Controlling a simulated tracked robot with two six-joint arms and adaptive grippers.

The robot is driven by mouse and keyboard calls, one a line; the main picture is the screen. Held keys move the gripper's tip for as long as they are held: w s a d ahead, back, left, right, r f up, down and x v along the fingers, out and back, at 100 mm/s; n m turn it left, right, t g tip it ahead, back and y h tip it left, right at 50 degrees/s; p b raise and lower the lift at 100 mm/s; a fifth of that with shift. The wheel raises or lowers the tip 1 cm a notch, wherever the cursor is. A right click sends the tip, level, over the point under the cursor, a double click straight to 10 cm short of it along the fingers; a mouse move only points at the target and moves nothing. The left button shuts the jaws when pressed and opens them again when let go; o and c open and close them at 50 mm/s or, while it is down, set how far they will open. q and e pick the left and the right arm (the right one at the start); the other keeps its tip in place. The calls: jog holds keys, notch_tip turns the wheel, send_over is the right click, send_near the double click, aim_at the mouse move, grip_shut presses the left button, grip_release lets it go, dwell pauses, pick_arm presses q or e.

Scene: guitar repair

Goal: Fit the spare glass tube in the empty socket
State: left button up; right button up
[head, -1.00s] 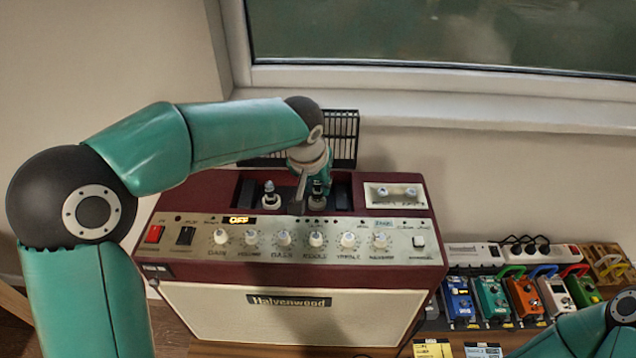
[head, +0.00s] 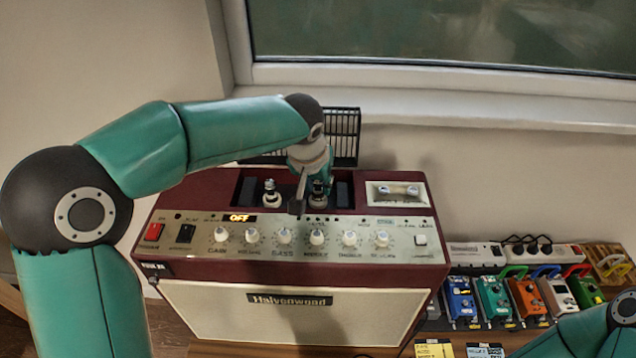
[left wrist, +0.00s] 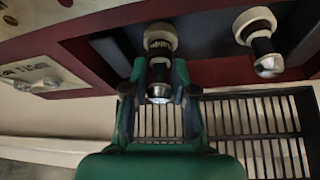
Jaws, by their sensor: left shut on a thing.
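The amplifier (head: 290,298) has a dark red top with an open recess (head: 343,190) in it. One glass tube (head: 270,191) stands upright at the left of the recess; it also shows in the left wrist view (left wrist: 262,48). My left gripper (head: 318,188) points down at the right of the recess. In the left wrist view, my left gripper (left wrist: 160,95) is shut around another glass tube (left wrist: 159,62). That tube's pale collar is at the recess, level with the standing tube's. The socket under it is hidden, so I cannot tell how deep it sits. My right gripper is out of view.
A control panel with several knobs (head: 317,238) and an orange "OFF" display runs along the front. A small plate with two pale round parts (head: 394,193) is right of the recess. A black grille (head: 343,136) stands behind. Several pedals (head: 492,298) stand at the right.

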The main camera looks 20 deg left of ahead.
pick_arm(q)
jog(key=shift+f+b, duration=0.65)
dwell(0.6)
jog(key=o, duration=0.9)
jog(key=o, duration=0.4)
jog(key=shift+r+p, duration=3.05)
jog(key=shift+r, duration=1)
jog(key=shift+f, duration=0.1)
